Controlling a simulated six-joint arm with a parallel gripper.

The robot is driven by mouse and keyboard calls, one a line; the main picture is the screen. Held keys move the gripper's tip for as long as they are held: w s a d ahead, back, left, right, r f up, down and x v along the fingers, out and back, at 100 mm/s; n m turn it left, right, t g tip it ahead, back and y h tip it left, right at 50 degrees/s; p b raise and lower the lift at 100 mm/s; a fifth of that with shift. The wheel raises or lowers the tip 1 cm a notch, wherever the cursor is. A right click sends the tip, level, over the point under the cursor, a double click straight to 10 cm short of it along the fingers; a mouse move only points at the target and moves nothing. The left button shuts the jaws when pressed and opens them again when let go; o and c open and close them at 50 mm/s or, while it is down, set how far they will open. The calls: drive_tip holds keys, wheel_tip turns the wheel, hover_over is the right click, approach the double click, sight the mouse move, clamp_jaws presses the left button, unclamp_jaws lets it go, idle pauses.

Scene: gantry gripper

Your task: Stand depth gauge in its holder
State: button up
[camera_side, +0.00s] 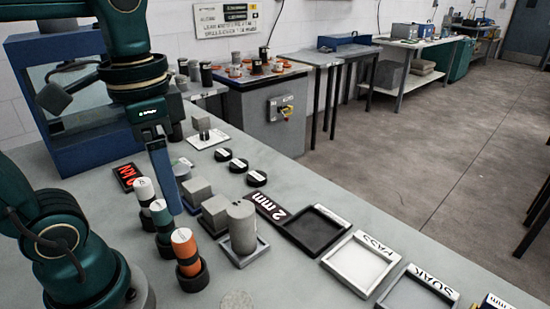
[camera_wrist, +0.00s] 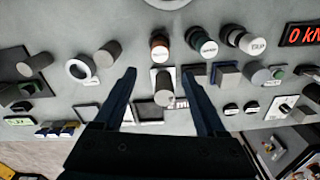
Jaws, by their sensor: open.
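I cannot tell which thing is the depth gauge or its holder; neither is clearly marked. My gripper (camera_side: 172,208) points down over the bench, its blue fingers seen nearly edge-on in the side view. In the wrist view my gripper (camera_wrist: 160,73) is open, with its fingers wide apart. A grey cylinder (camera_side: 242,228) stands on a square tray; it shows between the fingers in the wrist view (camera_wrist: 165,88), below them and not held. Three capped cylinders, white-banded (camera_side: 146,192), green (camera_side: 161,216) and orange (camera_side: 185,250), stand in black cups beside my gripper.
Grey blocks (camera_side: 216,212) stand near the cylinder. Black (camera_side: 316,231), PASS (camera_side: 360,262) and SOAK (camera_side: 418,292) trays lie right. Black discs (camera_side: 239,165) lie behind. A blue-framed machine (camera_side: 60,110) stands back left. More cylinders (camera_wrist: 108,55) and a white ring (camera_wrist: 80,68) show left in the wrist view.

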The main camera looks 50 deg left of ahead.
sight(183, 241)
drive_tip(key=t, duration=0.1)
drive_tip(key=f+n+t, duration=0.1)
drive_tip(key=w+f+t, duration=0.1)
drive_tip(key=shift+d+f, duration=0.25)
drive_tip(key=shift+d, duration=0.1)
drive_tip(key=shift+w+d+f+n+t, duration=0.1)
drive_tip(key=shift+w+f+n+t, duration=0.2)
drive_tip(key=shift+t, duration=0.25)
drive_tip(key=shift+w+d+f+n+t, duration=0.1)
drive_tip(key=shift+w+f+n+t, duration=0.15)
drive_tip(key=shift+t, duration=0.3)
